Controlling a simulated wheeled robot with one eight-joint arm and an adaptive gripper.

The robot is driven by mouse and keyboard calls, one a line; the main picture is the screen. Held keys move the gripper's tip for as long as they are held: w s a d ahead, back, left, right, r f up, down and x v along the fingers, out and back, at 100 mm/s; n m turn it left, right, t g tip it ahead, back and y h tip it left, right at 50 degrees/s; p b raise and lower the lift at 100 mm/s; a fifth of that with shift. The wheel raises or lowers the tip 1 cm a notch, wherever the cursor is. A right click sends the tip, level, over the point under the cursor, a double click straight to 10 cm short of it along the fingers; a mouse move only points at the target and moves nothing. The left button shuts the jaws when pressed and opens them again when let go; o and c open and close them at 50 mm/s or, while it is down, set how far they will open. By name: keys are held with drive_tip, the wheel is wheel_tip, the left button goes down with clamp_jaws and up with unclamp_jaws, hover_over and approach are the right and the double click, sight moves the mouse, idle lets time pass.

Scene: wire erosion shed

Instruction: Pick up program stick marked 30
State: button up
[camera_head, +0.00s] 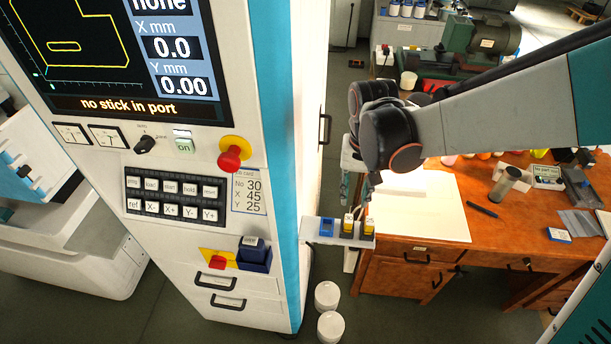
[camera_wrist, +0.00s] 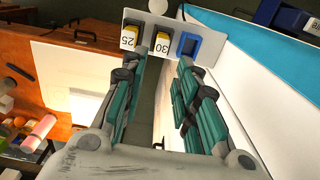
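The program stick marked 30 (camera_wrist: 162,43) is black with a yellow label and stands in the middle of a small white shelf (camera_wrist: 207,56). It also shows in the head view (camera_head: 348,224). The stick marked 25 (camera_wrist: 129,38) stands beside it, to the left in the wrist view and to the right in the head view (camera_head: 370,226). A blue holder (camera_wrist: 188,45) on its other side looks empty. My gripper (camera_wrist: 160,66) is open, its teal fingers spread on either side of the line to stick 30, with nothing between them. In the head view my gripper (camera_head: 358,203) is above the shelf, partly hidden by my wrist.
The white machine cabinet (camera_head: 275,130) stands directly beside the shelf; its screen (camera_head: 115,50) reads "no stick in port". A dark blue port block (camera_head: 254,256) is on its front. A wooden desk (camera_head: 450,240) with paper and tools is on the right. White tubs (camera_head: 328,296) stand below.

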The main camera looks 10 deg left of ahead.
sight(349, 218)
wheel_tip(349, 218, down, 12)
drive_tip(key=b, duration=0.7)
drive_tip(key=shift+a, duration=0.1)
drive_tip(key=shift+r, duration=0.1)
clamp_jaws()
